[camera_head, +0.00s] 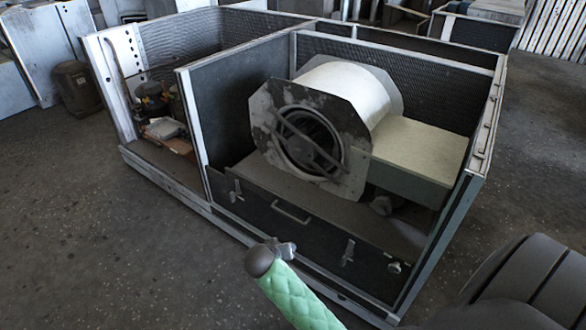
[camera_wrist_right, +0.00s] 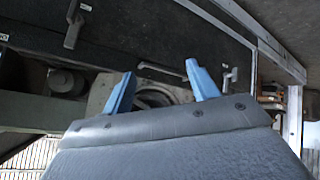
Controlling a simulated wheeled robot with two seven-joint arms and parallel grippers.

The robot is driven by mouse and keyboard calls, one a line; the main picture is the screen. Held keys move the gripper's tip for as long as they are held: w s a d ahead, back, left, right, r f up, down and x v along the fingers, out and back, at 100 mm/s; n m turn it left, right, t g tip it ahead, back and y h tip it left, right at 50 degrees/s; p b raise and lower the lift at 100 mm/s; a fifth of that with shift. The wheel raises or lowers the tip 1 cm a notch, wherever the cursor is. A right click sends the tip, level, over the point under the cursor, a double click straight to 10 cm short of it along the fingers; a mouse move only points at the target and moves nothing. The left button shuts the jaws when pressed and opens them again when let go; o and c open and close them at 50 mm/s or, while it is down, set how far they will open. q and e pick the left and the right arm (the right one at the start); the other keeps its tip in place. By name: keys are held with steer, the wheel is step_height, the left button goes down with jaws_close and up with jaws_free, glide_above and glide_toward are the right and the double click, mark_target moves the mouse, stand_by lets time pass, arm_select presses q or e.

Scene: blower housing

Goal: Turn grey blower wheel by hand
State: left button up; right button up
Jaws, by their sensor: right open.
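The grey blower wheel (camera_head: 310,140) sits in the round side opening of the blower housing (camera_head: 348,90), behind a crossbar. The drum-shaped housing stands inside the open metal cabinet. In the right wrist view the dark round opening with the wheel (camera_wrist_right: 154,98) shows partly between the blue fingers of my right gripper (camera_wrist_right: 154,80). These fingers are spread apart with nothing between them. The grey gripper body hides the lower part of that view. I cannot tell whether a finger touches the wheel. My left gripper is not in view.
The cabinet's front lower panel (camera_head: 300,222) carries a handle and latches. A pale box-like duct (camera_head: 425,150) adjoins the housing on the right. A partition (camera_head: 232,120) stands on the left. A green quilted piece (camera_head: 297,300) rises before the cabinet. Open floor (camera_head: 90,210) lies left.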

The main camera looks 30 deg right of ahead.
steer(key=w+d+r+m+t+h+b, duration=0.1)
steer(key=w+d+m+h+b, duration=0.5)
steer(key=w, duration=0.6)
steer(key=m+h+b, duration=0.3)
steer(key=h+b, duration=0.1)
glide_toward(295, 155)
steer(key=d, duration=0.1)
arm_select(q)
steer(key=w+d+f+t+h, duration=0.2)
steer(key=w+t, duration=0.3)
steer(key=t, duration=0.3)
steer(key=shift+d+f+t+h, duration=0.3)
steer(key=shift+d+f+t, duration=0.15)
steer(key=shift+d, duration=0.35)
arm_select(e)
steer(key=shift+x, duration=3.7)
steer(key=shift+w+r, duration=0.1)
steer(key=shift+r, duration=0.1)
